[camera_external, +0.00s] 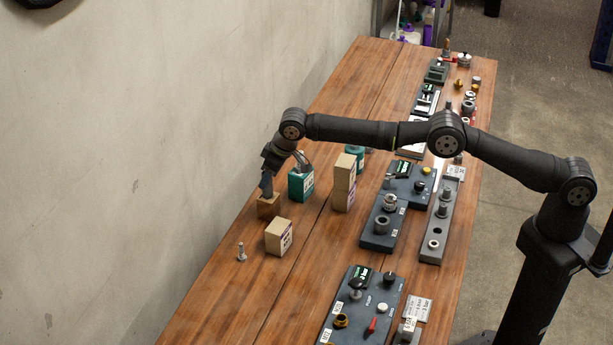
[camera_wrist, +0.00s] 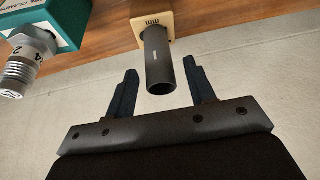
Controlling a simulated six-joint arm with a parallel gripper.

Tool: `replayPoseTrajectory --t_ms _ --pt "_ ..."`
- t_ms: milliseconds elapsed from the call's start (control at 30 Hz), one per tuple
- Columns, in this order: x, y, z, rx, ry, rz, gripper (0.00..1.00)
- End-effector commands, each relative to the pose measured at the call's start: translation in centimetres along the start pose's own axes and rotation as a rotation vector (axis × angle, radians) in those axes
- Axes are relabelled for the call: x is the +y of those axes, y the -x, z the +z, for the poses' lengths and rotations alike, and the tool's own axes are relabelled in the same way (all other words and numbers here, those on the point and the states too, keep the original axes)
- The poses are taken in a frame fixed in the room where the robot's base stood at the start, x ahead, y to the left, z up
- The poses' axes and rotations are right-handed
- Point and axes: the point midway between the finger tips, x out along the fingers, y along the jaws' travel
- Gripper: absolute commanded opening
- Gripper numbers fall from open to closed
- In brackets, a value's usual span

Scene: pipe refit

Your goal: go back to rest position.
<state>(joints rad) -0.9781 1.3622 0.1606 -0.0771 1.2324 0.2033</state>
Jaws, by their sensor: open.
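My gripper (camera_external: 268,188) is at the left side of the table, low over a small brown wooden block (camera_external: 268,208). In the wrist view my gripper (camera_wrist: 159,68) has its two dark fingers spread apart. A dark hollow pipe (camera_wrist: 159,72) stands out from the wooden block (camera_wrist: 181,20) and lies between the fingers in the picture, with a visible gap on each side. The pipe's far end is at the block. In the external view I cannot clearly tell pipe from fingers.
A teal box (camera_external: 301,184) stands close right of my gripper; its metal fitting (camera_wrist: 28,62) shows in the wrist view. Dark panels (camera_external: 362,300) line the right side.

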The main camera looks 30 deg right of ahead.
Motion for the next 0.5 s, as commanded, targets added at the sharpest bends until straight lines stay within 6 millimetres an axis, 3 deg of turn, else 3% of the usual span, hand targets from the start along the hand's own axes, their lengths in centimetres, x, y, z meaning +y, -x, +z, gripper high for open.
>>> replayPoseTrajectory --t_ms 133,500 --pt "0.0 -1.1 0.6 0.000 0.000 0.000 0.50" --pt "0.0 4.5 0.4 0.001 0.000 0.000 0.50"
